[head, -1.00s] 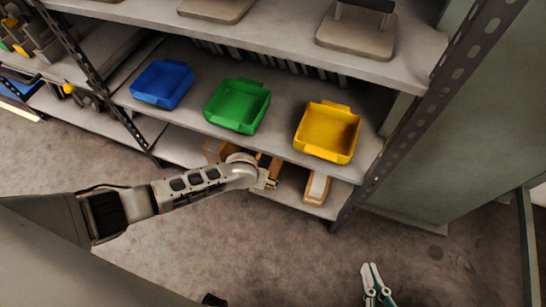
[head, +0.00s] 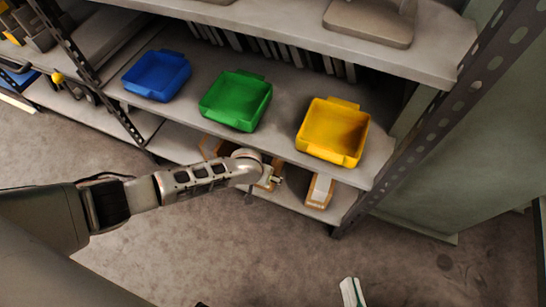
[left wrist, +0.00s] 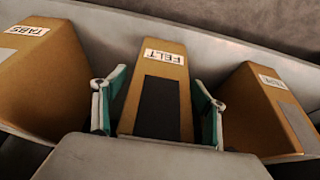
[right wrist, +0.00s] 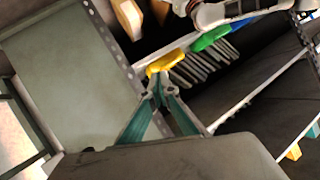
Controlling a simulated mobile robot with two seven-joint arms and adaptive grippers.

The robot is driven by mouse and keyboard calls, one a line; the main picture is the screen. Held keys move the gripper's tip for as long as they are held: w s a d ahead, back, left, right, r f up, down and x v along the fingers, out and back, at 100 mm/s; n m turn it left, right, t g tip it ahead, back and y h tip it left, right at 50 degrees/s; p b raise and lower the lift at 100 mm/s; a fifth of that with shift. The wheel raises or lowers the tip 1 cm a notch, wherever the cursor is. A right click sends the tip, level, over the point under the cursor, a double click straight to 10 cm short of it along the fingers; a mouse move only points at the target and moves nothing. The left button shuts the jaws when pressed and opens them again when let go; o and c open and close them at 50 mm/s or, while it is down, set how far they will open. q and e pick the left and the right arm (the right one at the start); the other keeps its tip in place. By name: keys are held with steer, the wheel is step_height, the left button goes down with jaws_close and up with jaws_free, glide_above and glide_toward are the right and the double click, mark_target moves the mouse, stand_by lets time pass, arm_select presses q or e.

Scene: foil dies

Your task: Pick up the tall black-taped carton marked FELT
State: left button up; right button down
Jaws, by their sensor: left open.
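The FELT carton (left wrist: 160,85) is tan with a white label and a dark panel on its face. It stands in the middle of a row in the left wrist view. In the head view it is mostly hidden behind my left arm on the lower shelf. My left gripper (left wrist: 158,106) is open, with one finger at each side of this carton; I cannot tell whether they touch it. The left gripper also shows in the head view (head: 275,182). My right gripper (right wrist: 158,88) is shut and empty, with its tips together; it shows at the bottom of the head view (head: 352,292).
The TABS carton (left wrist: 40,75) and another labelled carton (left wrist: 268,108) stand on either side. Above, the shelf holds blue (head: 157,75), green (head: 236,100) and yellow (head: 333,131) bins. A perforated post (head: 420,135) stands at right. The floor in front is clear.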

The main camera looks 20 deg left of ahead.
arm_select(q)
steer(key=c, duration=1.7)
steer(key=shift+r, duration=0.2)
steer(key=shift+c, duration=0.2)
